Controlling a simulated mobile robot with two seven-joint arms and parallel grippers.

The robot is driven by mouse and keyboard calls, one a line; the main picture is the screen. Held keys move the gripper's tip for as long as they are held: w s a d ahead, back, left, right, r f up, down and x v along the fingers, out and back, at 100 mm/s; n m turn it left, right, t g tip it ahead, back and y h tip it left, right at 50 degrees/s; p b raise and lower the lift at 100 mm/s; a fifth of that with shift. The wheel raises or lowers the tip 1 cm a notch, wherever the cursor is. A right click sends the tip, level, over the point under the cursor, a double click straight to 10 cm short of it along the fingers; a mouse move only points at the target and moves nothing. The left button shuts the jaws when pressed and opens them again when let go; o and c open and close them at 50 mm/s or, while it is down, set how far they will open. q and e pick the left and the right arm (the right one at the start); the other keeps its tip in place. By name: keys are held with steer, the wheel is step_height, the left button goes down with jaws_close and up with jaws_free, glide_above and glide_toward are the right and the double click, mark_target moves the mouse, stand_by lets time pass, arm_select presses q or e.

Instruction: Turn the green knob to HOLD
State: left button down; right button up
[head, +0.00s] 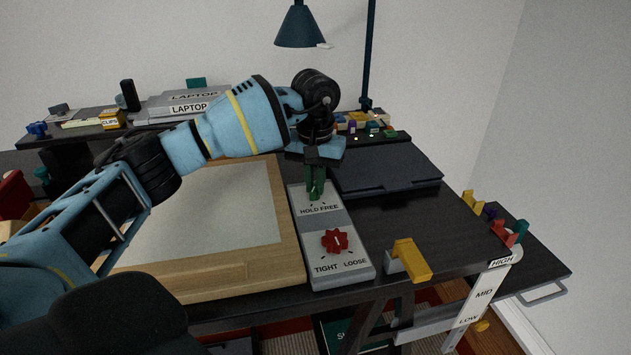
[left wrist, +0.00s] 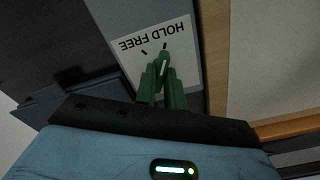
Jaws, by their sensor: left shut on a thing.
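The green knob (head: 315,188) stands on the grey panel (head: 297,205) above the label HOLD FREE. My left gripper (head: 316,172) reaches down over it from above and is shut on it. In the left wrist view the green knob (left wrist: 164,64) shows between my left gripper's fingertips (left wrist: 162,80), with the label upside down beyond it. The knob's pale pointer line points roughly at the tick on the HOLD side; the other tick, by FREE, lies apart to the left there. The fingers hide part of the knob. My right gripper is not in view.
A red knob (head: 335,241) marked TIGHT and LOOSE sits nearer on the same panel. A wood-framed board (head: 291,248) lies left of it, and a closed dark laptop-like slab (head: 388,172) to the right. A yellow lever (head: 412,260) stands at the desk's front edge.

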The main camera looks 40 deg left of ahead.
mark_target(315, 186)
arm_select(q)
steer(key=shift+f, duration=0.1)
steer(key=c, duration=1.5)
jaws_free()
steer(key=shift+r, duration=3.95)
